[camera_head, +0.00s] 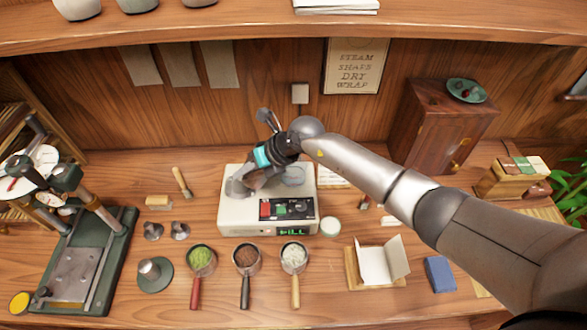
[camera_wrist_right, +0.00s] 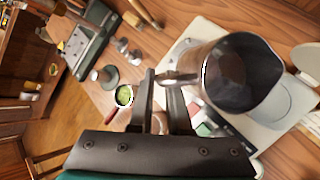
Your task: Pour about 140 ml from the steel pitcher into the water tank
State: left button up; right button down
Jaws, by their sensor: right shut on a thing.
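The steel pitcher (camera_head: 238,187) is over the left part of a cream machine with a lit display reading "FILL". My right gripper (camera_head: 257,170) is shut on the pitcher's handle. In the right wrist view, the fingers (camera_wrist_right: 167,80) close on the handle beside the pitcher (camera_wrist_right: 235,75), whose dark inside shows through its open top. I cannot tell the water level. The translucent round container (camera_head: 292,176) on the machine's right side looks like the water tank. My arm partly covers it. No stream of water shows. My left gripper is not in view.
The cream machine (camera_head: 230,215) stands mid-table. Several handled scoops, one with green powder (camera_head: 201,258), lie in front. A green press (camera_head: 85,265) is at left. A small white cup (camera_head: 331,227) stands close to the machine's right side. A wooden cabinet (camera_head: 425,125) is behind right.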

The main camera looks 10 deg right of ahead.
jog(key=d+r+m+y+b, duration=0.1)
jog(key=d+r+y+b, duration=0.2)
jog(key=r+y+b, duration=0.2)
jog(key=b, duration=0.2)
jog(key=shift+d+r+y+b, duration=0.15)
jog(key=shift+d+y+b, duration=0.05)
jog(key=shift+y+b, duration=0.15)
dwell(0.9)
jog(key=shift+s+d+r, duration=0.15)
jog(key=shift+s+r, duration=0.1)
jog(key=shift+s+r, duration=0.15)
jog(key=shift+r, duration=0.05)
jog(key=shift+d+r+m+t+y+b, duration=0.35)
jog(key=shift+d+r+y+b, duration=0.25)
jog(key=shift+y+b, duration=0.55)
dwell(0.7)
